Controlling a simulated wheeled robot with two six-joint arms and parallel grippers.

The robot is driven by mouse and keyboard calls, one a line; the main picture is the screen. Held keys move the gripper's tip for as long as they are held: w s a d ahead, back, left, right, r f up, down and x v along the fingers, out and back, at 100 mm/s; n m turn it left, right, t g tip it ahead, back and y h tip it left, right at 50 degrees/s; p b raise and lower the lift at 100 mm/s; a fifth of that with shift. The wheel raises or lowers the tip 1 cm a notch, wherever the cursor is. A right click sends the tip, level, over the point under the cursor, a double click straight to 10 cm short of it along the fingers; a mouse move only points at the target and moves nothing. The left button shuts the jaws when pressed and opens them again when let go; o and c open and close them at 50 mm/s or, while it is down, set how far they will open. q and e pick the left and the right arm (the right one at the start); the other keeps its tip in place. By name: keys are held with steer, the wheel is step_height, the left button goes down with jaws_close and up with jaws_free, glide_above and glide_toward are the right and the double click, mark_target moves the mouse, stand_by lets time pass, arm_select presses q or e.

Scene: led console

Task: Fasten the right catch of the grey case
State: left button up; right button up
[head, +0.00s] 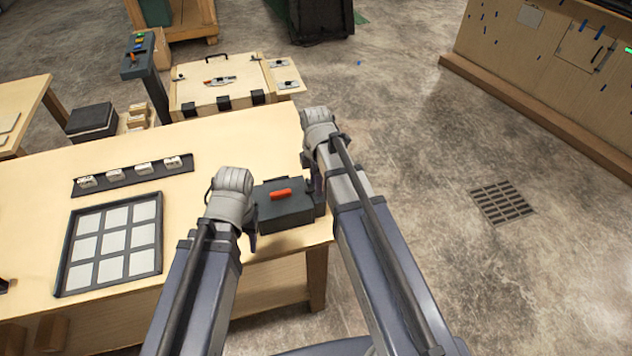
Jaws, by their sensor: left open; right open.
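The grey case (284,213) stands on the right end of the wooden table, dark grey with a red-orange handle (281,194) on its lid. The lid looks down. My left gripper (250,238) is at the case's left side, mostly hidden behind its own wrist; it is open. My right gripper (308,175) is at the case's right side, near its back right corner, and is open. My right arm covers part of that side. The catches are too small or hidden to make out, so I cannot tell how the right one stands.
On the table (200,149) lie a dark-framed panel of pale squares (115,243) and a dark strip (133,176) with several small white blocks. A wooden chest (222,88) stands behind the table. The table's right edge is close to the case, with open floor beyond.

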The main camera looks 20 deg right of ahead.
step_height(320, 180, up, 7)
steer(key=p, duration=0.6)
steer(key=shift+r+p, duration=0.15)
steer(key=shift+p, duration=0.25)
steer(key=shift+s+a, duration=0.15)
steer(key=shift+s, duration=0.05)
steer(key=s+a+f+m+b, duration=0.2)
steer(key=s+a+m, duration=0.3)
steer(key=s+m, duration=0.2)
steer(key=s+a+f+m+h+b, duration=0.1)
steer(key=s+a+f+m+b, duration=0.1)
steer(key=s+a+m, duration=0.3)
steer(key=s+m, duration=0.2)
steer(key=shift+f+m, duration=0.2)
steer(key=shift+m, duration=0.2)
steer(key=shift+f+b, duration=0.1)
steer(key=shift+b, duration=0.25)
